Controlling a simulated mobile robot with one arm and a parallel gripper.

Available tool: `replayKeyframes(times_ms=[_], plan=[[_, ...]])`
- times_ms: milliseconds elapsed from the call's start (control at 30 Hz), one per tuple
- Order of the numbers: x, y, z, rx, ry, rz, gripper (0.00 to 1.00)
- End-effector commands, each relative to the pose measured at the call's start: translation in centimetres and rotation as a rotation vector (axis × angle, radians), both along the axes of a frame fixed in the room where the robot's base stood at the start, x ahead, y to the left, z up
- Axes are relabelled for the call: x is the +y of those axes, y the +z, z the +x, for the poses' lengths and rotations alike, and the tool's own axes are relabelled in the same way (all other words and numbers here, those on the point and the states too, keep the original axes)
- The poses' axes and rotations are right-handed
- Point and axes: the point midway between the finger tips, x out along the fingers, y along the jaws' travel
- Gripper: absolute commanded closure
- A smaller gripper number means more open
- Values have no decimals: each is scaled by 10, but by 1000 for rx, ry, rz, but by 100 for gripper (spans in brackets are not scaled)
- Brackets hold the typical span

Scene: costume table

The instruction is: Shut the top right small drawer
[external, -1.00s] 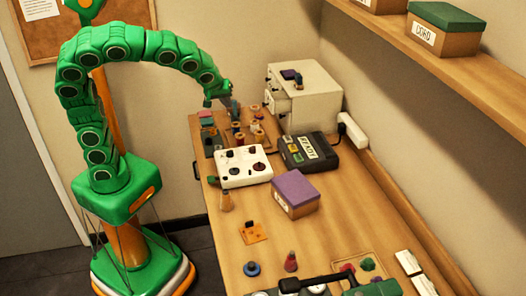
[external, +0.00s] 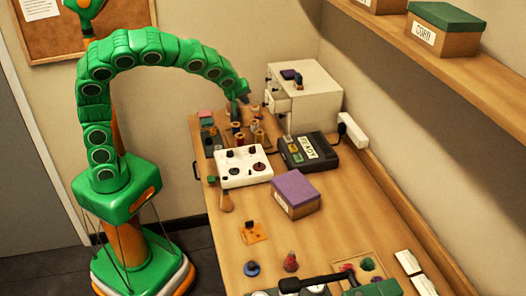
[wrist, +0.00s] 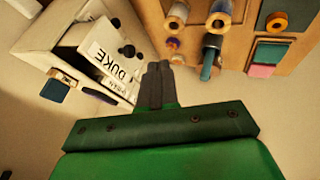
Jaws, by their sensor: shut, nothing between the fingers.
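The white drawer cabinet (external: 312,97) stands at the far end of the table. One small drawer (external: 278,103) sticks out from its front. In the wrist view the open drawer's front (wrist: 108,58) carries a DUKE label and a dark knob, with a dark opening behind it. My gripper (external: 243,98) is in front of the cabinet, to the left of the open drawer. In the wrist view my gripper (wrist: 158,68) has its fingers together and empty, just beside the drawer front. I cannot tell whether they touch it.
Thread spools (external: 257,132) stand below my gripper. A small dark object (external: 291,76) lies on the cabinet's top. A white box with knobs (external: 243,166), a dark device (external: 309,151) and a purple-lidded box (external: 295,194) stand nearer on the table.

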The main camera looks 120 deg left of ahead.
Motion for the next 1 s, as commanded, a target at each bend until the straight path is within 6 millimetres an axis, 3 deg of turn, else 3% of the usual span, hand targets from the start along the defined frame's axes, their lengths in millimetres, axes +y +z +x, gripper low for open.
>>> replayKeyframes(times_ms=[267, 633, 1000], plan=[[21, -31, 1, 3, 2, -4, 100], [44, -32, 24, 1, 0, -2, 100], [49, -32, 30, 1, -1, 0, 100]])
